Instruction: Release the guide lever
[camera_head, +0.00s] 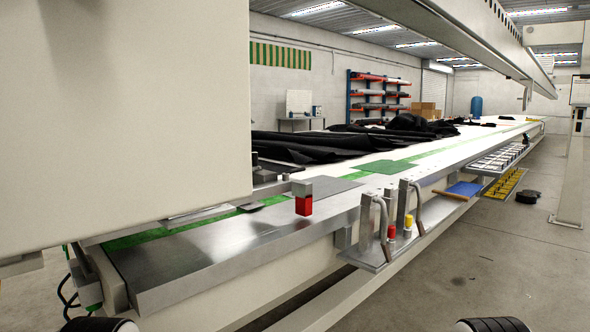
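A red block with a grey top (303,199) sticks out at the front of the machine, just right of the large cream housing (140,110). It looks like a handle and may be the guide lever, but I cannot tell for certain. It hangs upright in front of the metal table edge (235,240). Neither gripper is in view. Only dark, rounded parts of my own arms show at the bottom left and bottom right edges, well apart from the red block.
A bracket shelf (372,258) with upright metal tools and red and yellow pieces juts out from the table front. The long table carries black fabric (300,147). A blue tray (464,189) sits farther along. The concrete floor (480,260) at right is mostly clear.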

